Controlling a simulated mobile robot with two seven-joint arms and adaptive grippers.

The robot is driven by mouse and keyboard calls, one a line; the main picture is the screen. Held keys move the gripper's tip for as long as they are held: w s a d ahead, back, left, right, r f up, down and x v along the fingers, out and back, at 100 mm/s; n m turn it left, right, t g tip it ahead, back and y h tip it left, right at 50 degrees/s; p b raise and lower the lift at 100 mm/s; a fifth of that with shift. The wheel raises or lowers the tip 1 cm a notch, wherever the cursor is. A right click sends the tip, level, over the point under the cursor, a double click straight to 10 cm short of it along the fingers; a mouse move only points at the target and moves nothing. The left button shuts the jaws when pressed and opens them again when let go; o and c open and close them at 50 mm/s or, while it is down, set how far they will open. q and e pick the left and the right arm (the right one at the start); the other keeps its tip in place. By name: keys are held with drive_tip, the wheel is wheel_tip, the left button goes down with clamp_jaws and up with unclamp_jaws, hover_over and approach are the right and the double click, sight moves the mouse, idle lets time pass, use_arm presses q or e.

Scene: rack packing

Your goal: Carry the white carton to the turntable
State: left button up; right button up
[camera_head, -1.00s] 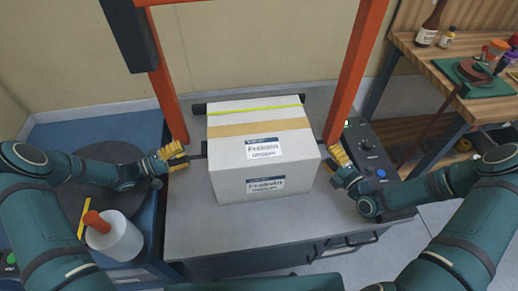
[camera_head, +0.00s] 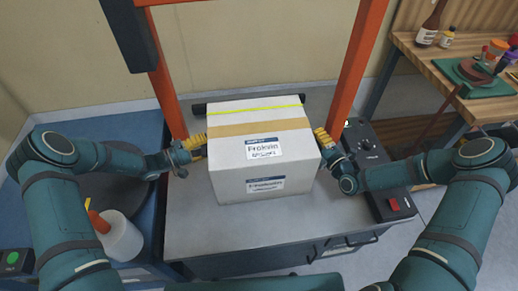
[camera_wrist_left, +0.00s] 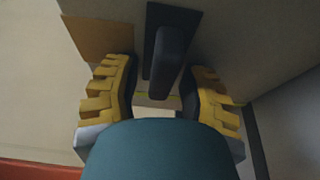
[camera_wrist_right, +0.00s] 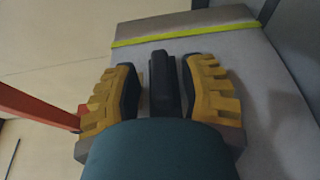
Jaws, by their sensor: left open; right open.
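The white carton (camera_head: 262,155) stands upright on the grey top of a machine, with a tan tape band, a yellow-green strip and two printed labels. Dark handles stick out of its sides; one shows in the left wrist view (camera_wrist_left: 168,65) and one in the right wrist view (camera_wrist_right: 162,82). My left gripper (camera_head: 204,145) is open at the carton's left side, its yellow fingers on either side of the handle. My right gripper (camera_head: 322,135) is open at the right side, fingers around that handle with gaps. The turntable (camera_head: 112,190) is a dark disc on the blue table at left, partly hidden by my left arm.
An orange frame (camera_head: 357,70) rises on both sides behind the carton. A control box (camera_head: 368,150) lies right of the carton. A wooden bench (camera_head: 440,62) with bottles is at the far right.

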use_arm(q)
clamp_jaws()
use_arm(e)
clamp_jaws()
use_arm(q)
drive_tip(key=shift+d+r, duration=0.1)
drive_tip(key=shift+r, duration=0.05)
use_arm(e)
drive_tip(key=shift+w+a+r, duration=0.1)
drive_tip(key=shift+r, duration=0.15)
use_arm(q)
drive_tip(key=shift+r, duration=0.2)
use_arm(e)
drive_tip(key=shift+r, duration=0.1)
